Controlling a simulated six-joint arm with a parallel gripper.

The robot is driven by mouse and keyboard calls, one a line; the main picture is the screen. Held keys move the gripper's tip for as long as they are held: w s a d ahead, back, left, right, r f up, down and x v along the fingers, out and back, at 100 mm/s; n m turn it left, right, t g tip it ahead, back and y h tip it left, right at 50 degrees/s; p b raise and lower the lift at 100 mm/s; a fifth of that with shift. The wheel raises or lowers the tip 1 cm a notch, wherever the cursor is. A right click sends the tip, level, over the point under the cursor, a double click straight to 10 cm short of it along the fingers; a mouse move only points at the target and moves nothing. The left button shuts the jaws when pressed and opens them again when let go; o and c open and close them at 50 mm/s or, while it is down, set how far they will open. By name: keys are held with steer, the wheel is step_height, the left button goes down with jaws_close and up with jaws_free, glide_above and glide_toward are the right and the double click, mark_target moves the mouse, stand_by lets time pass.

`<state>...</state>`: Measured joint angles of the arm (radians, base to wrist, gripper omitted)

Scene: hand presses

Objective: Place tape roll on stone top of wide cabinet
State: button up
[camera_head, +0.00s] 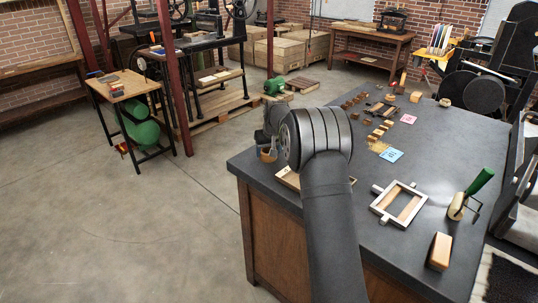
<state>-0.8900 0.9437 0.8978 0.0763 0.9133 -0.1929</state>
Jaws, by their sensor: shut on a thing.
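The wide cabinet (272,232) has brown wood sides and a dark stone top (350,205), at the centre right. My dark arm rises from the bottom and bends left over the top's left end. My gripper (268,147) is small and partly hidden beside the arm's joint. It is shut on a small brown thing, which looks like the tape roll (268,156), at the cabinet's left back corner. I cannot tell whether the roll touches the stone.
On the stone top are a metal frame (399,203), a green-handled roller (470,195), a wooden block (440,251), a tan round thing (444,102), coloured cards and several small blocks. A shallow wooden tray (288,178) lies partly behind my arm. The middle has bare stone.

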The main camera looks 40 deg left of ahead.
steer(key=shift+f, duration=0.95)
steer(key=o, duration=1)
steer(key=shift+f, duration=0.15)
steer(key=shift+c, duration=0.2)
steer(key=v, duration=1.2)
